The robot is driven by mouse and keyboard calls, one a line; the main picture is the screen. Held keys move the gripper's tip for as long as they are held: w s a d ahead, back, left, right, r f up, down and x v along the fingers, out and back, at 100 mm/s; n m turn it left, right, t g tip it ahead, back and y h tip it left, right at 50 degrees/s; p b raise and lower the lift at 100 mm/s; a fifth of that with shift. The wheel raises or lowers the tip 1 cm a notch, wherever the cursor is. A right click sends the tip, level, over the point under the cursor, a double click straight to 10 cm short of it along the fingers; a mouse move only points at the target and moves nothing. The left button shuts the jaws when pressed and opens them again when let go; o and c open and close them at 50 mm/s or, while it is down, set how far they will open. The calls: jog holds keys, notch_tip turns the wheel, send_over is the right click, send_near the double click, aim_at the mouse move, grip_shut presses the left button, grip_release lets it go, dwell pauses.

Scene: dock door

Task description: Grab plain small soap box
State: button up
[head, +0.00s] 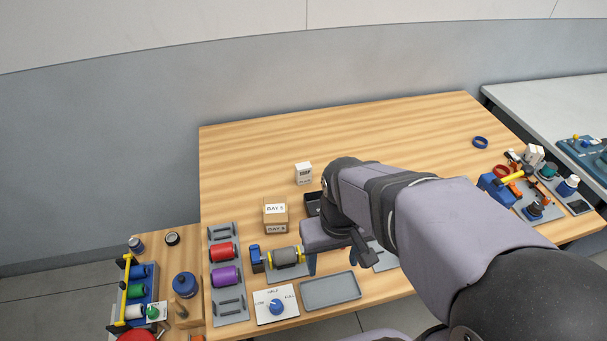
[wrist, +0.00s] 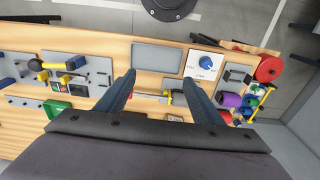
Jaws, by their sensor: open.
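A small white box (head: 304,174) with dark lettering stands upright on the wooden table in the head view, left of my arm and behind the cardboard boxes. Its lettering is too small to read surely. I cannot make it out in the wrist view. My gripper (head: 332,262) is open and empty, pointing down over the front of the table, nearer the front edge than the white box and apart from it. In the wrist view my gripper (wrist: 158,76) shows two spread blue fingers with nothing held between them. Another small white box (head: 535,154) stands among tools at the right.
Stacked cardboard boxes (head: 275,215) and a dark tray (head: 313,204) stand near the white box. A grey roller fixture (head: 286,256), a grey tray (head: 331,291) and a dial panel (head: 277,306) line the front. The table's back is clear.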

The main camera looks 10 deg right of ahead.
jog(key=w+d+f+t+b, duration=0.1)
jog(key=w+d+t, duration=0.25)
jog(key=w, duration=0.75)
jog(key=w+d+f+t+b, duration=0.15)
jog(key=w+t, duration=0.25)
jog(key=w, duration=0.8)
notch_tip(320, 180, up, 2)
jog(key=n+t+y, duration=0.1)
jog(key=t, duration=0.4)
send_over(305, 174)
jog(key=s, duration=0.5)
jog(key=f, duration=1.1)
jog(key=shift+s+d+f, duration=0.2)
jog(key=shift+s+f, duration=0.1)
jog(key=shift+f, duration=0.8)
jog(key=shift+w, duration=0.1)
jog(key=shift+p+x, duration=0.6)
jog(key=shift+x, duration=1.8)
jog(key=shift+c, duration=0.6)
jog(key=c, duration=1)
jog(key=shift+c, duration=0.4)
